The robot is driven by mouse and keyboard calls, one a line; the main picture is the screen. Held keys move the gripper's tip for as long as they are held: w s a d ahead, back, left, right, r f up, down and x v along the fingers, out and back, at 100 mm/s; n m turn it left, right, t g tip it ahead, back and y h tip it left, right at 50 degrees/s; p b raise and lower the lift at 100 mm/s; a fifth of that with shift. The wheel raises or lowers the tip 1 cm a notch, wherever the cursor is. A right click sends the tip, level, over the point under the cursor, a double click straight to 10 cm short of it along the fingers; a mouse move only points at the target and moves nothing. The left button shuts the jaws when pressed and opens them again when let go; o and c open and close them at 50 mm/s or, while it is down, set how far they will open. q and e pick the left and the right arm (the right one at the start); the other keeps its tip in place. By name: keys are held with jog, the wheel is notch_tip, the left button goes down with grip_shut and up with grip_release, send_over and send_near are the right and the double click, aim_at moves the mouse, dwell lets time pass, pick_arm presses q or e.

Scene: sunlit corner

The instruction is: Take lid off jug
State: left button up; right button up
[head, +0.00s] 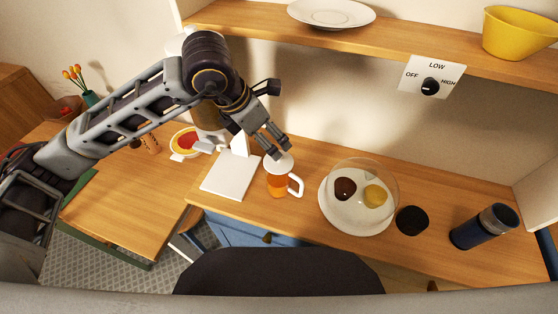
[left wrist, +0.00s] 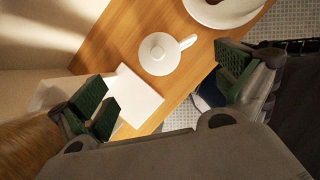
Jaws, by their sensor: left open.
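The jug (head: 277,187) stands upright on the wooden counter, with orange contents and a white handle on its right. A white lid (head: 279,163) sits on top of it. In the left wrist view, the round lid (left wrist: 158,54) with its small knob shows from above, and the handle (left wrist: 187,42) sticks out beside it. My left gripper (head: 276,149) is just above and behind the lid in the head view, fingers open and empty. In the left wrist view its green-padded fingers (left wrist: 168,88) are wide apart, with the lid beyond them. My right gripper is not in view.
A white slab (head: 228,184) lies left of the jug. A clear dome covers a plate (head: 343,219) with brown and yellow items on the right. A black disc (head: 412,220) and a dark blue flask (head: 484,227) are farther right. A shelf (head: 400,43) overhangs the back.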

pick_arm(q)
jog(key=p, duration=0.1)
send_over(276, 165)
jog(key=f, duration=0.5)
jog(key=shift+s+a+f, duration=0.25)
jog(key=shift+f, duration=0.15)
jog(key=shift+x, duration=0.8)
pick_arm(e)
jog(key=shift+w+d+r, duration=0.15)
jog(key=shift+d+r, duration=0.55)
pick_arm(q)
jog(key=shift+f, duration=0.1)
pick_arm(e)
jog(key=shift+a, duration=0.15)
pick_arm(q)
jog(key=shift+w+f+p, duration=0.1)
jog(key=shift+f+p, duration=0.05)
jog(key=shift+p, duration=0.15)
jog(key=shift+w+f+p, duration=0.2)
jog(key=shift+f+p, duration=0.15)
jog(key=shift+f, duration=0.25)
jog(key=shift+p+x, duration=0.45)
jog(key=shift+x, duration=0.8)
jog(key=shift+w+f, duration=0.15)
jog(key=shift+f, duration=0.35)
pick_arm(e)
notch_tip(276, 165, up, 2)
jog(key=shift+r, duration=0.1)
